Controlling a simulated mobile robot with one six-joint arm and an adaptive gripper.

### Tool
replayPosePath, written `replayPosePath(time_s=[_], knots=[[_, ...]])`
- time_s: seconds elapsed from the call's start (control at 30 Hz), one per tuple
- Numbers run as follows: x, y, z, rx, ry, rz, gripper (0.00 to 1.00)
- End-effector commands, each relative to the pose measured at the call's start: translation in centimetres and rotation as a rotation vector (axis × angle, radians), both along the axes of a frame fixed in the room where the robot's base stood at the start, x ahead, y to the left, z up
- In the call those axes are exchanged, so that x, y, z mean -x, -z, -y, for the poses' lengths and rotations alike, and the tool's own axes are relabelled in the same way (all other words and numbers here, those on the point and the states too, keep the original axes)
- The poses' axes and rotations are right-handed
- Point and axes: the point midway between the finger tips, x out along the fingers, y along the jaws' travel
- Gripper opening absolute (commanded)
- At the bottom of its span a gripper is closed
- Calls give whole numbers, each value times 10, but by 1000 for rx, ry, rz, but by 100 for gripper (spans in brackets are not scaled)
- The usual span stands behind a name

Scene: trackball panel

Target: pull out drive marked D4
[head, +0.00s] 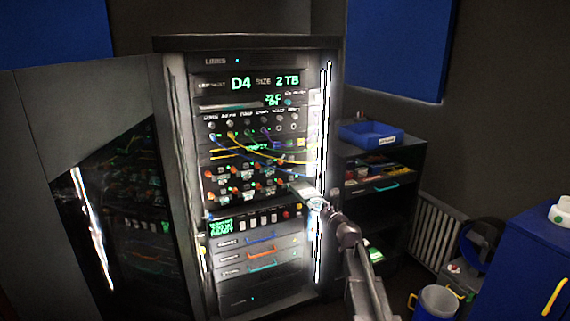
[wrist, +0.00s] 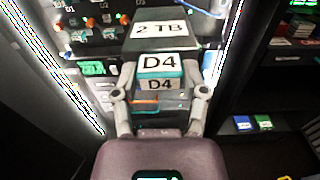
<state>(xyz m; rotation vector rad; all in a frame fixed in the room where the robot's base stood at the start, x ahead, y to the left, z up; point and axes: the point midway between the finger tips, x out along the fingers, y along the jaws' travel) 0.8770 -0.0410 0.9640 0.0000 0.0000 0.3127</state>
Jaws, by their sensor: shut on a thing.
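The drive marked D4 (wrist: 158,66) is a dark block with a white "2 TB" label on top and D4 labels on its teal-edged front. My gripper (wrist: 160,93) is shut on its front end, one finger on each side. In the head view the drive (head: 302,189) sticks out from the rack front at mid-height, towards the right side, with my gripper (head: 319,203) at its near end. Much of its length shows outside the rack. I cannot tell whether its far end is still in the slot. The rack display (head: 250,83) reads D4, size 2 TB.
The rack (head: 240,128) has cables (head: 245,152) looping across its front above the drive. Drawers with coloured handles (head: 262,262) are below. A dark shelf unit (head: 400,170) with a blue bin (head: 371,134) stands to the right. An open glass door (head: 125,215) is at left.

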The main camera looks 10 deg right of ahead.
Motion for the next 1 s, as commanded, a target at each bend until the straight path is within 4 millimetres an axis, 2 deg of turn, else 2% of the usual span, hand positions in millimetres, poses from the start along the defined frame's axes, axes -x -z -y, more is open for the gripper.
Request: replayPosePath(time_s=[0.17, 1.0], knots=[[-7, 0, 0, 0, -1, 0, 7], [-78, 0, 0, 0, -1, 0, 7]])
